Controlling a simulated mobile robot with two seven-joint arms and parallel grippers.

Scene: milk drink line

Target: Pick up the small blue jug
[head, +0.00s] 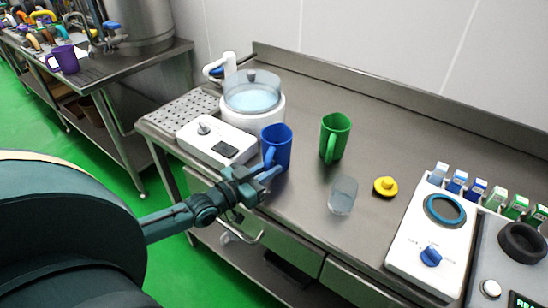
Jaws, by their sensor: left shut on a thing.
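The small blue jug (279,146) stands upright at the front edge of the steel worktop, beside a white device. Its handle faces left and toward me. My left gripper (266,174) is at the jug's lower handle side and is shut on the jug. Part of the jug's handle and lower side is hidden by the gripper. My right gripper is not in view.
A green jug (335,136) stands to the right, with a clear glass (342,195) and a yellow object (385,186) nearby. A white device (215,142) with a round clear vessel (252,92) is left. A white machine (431,240) is at right.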

